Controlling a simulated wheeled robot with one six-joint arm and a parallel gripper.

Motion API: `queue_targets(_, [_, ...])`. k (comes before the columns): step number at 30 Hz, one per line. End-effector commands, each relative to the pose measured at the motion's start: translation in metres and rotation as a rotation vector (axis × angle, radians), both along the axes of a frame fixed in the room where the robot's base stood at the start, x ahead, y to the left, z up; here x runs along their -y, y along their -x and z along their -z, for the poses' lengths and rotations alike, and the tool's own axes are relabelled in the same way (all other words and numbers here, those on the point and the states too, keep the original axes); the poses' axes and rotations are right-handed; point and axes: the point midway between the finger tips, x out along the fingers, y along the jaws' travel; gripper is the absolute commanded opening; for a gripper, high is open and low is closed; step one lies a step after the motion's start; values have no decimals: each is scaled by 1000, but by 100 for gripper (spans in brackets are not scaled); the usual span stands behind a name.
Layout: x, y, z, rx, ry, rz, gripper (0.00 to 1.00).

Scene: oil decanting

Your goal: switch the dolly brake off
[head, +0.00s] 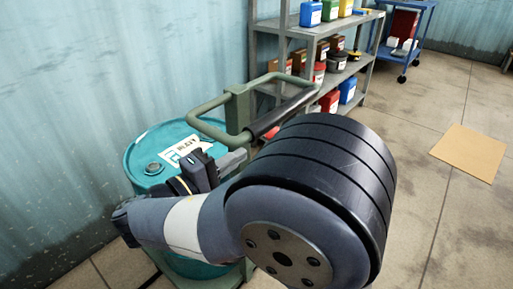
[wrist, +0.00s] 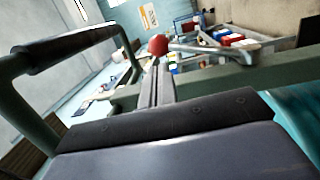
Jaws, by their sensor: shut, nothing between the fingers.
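The dolly's green frame (head: 238,108) stands behind a teal drum (head: 150,143), with a dark-gripped handle (head: 283,112) at its top. In the wrist view the handle (wrist: 70,48) crosses the upper left and a green crossbar (wrist: 225,80) runs across the middle. A grey metal lever (wrist: 210,48) with a red ball knob (wrist: 158,45) lies just past the crossbar. This looks like the brake lever. My gripper (head: 238,157) is over the drum beside the frame. In the wrist view its shut, empty fingers (wrist: 154,70) point at the knob; contact cannot be told.
A grey shelf (head: 318,57) with bottles and boxes stands behind the dolly. A blue cart (head: 405,38) is at the back right. A tan panel (head: 469,152) lies on the open floor at right. A wall is close on the left.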

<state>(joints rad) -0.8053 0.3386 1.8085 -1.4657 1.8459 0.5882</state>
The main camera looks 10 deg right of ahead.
Motion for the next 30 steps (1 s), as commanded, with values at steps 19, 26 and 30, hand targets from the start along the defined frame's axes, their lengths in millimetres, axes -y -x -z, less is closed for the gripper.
queue_targets(19, [55,-31,-4,0,0,0,0])
queue_targets(26, [54,-31,-4,0,0,0,0])
queue_targets(30, [59,-34,-8,-22,-30,3,0])
